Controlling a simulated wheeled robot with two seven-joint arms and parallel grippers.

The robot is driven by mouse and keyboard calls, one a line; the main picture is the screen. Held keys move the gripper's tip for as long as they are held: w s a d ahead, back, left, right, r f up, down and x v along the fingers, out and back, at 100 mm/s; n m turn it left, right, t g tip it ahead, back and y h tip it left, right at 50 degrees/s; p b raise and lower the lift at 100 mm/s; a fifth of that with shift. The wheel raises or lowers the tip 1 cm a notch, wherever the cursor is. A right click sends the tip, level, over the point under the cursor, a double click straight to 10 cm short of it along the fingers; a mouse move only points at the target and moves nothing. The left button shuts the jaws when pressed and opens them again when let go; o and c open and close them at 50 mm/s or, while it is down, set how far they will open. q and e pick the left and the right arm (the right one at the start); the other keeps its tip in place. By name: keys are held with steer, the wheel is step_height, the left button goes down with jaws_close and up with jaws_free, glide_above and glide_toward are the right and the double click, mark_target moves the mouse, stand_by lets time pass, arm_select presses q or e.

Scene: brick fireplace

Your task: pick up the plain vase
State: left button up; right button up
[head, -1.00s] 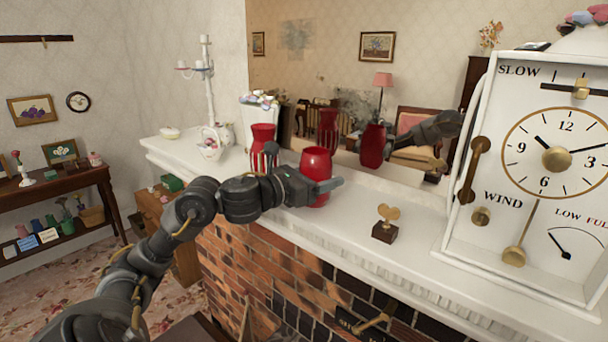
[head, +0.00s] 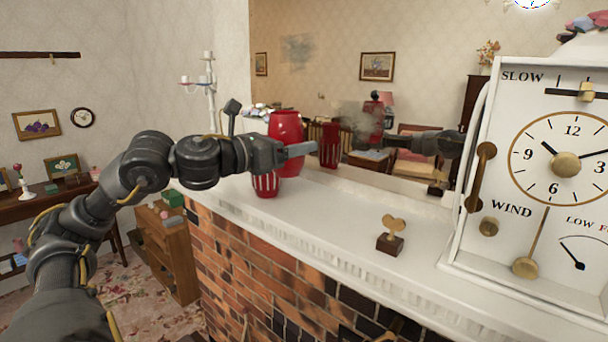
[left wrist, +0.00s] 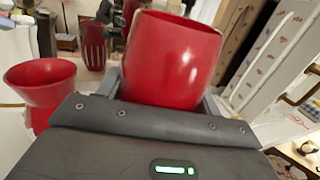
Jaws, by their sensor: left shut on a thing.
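The plain vase (head: 286,128) is glossy red with a rounded body. My left gripper (head: 297,150) is shut on it and holds it up above the white mantel (head: 350,210). The vase also fills the upper middle of the left wrist view (left wrist: 172,55), its open mouth facing up. The red striped vase (head: 265,185) stands on the mantel, below and left of the plain vase, partly hidden by my arm. It shows at the left of the left wrist view (left wrist: 40,78). My right gripper is not in view.
A large white clock (head: 560,170) stands at the right of the mantel. A mirror (head: 340,80) backs the mantel and reflects the striped vase. A white candlestick (head: 209,90) stands behind my arm.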

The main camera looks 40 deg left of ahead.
arm_select(q)
steer(key=s+a+r+b, duration=0.2)
steer(key=s+a+b, duration=0.2)
steer(key=s+b, duration=0.1)
steer(key=shift+s+a+r, duration=0.15)
steer(key=shift+s, duration=0.5)
